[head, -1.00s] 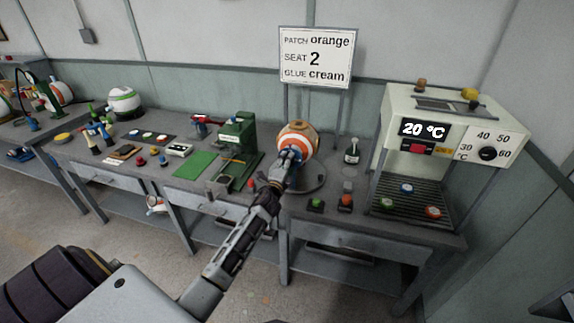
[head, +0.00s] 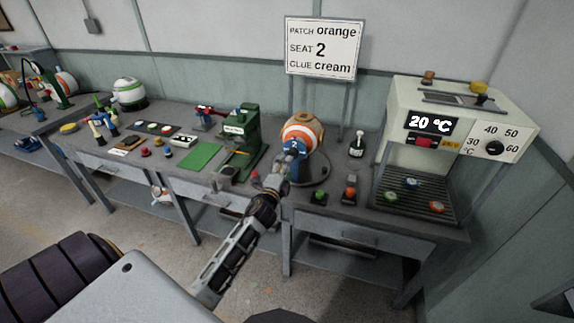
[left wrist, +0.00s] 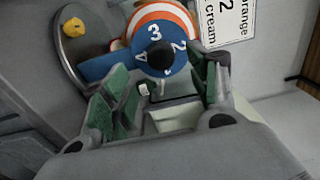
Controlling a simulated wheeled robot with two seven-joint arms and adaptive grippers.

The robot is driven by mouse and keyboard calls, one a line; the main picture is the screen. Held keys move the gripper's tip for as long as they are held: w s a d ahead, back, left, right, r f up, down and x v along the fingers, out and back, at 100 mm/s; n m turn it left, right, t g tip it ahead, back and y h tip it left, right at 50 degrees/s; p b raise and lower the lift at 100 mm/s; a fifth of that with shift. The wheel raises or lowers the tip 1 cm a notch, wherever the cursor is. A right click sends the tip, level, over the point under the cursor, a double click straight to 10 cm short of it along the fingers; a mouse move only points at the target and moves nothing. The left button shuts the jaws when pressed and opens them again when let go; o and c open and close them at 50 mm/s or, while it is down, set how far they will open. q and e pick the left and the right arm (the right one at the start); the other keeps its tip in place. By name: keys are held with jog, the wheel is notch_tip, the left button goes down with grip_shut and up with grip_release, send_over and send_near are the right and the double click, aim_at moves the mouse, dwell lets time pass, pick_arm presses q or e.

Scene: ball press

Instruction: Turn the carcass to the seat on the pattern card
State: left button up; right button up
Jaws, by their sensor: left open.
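The orange-and-white striped carcass (head: 303,132) sits on a round grey base (head: 318,172) at the bench's front. A blue numbered disc (head: 295,148) is on its near side. In the left wrist view this disc (left wrist: 178,58) shows 3 near the top and 2 to the right, with a dark round part at its lower middle. The carcass (left wrist: 165,12) is behind it. The pattern card (head: 322,48) reads patch orange, seat 2, glue cream. My left gripper (left wrist: 165,88) is open, its green-padded fingers just short of the disc, nothing between them. My right gripper is out of view.
A green press (head: 240,135) stands left of the carcass. Green and red buttons (head: 319,197) are at the bench's front edge, and a small bottle (head: 357,145) is behind to the right. An oven-like machine (head: 450,130) reading 20 °C fills the right end.

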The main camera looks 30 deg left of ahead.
pick_arm(q)
jog(key=shift+v, duration=2.1)
jog(key=shift+n, duration=0.3)
notch_tip(320, 180, down, 21)
jog(key=s+n+g+h, duration=0.1)
jog(key=s+n+g, duration=0.25)
jog(key=n, duration=0.45)
jog(key=s+d+f+n+g+h, duration=0.15)
jog(key=s+f, duration=0.35)
jog(key=f, duration=0.5)
jog(key=s+d+f+n+g, duration=0.25)
jog(key=s+f, duration=0.25)
jog(key=f, duration=0.5)
jog(key=s+d+f+g, duration=0.3)
jog(key=s+f+g, duration=0.2)
jog(key=s+f, duration=1.1)
jog(key=s+d+f+g, duration=0.2)
jog(key=s+f, duration=0.1)
jog(key=s, duration=0.8)
jog(key=s+d+f+g+h, duration=0.1)
jog(key=s+d+f+g, duration=0.1)
jog(key=s, duration=0.9)
jog(key=shift+f, duration=0.9)
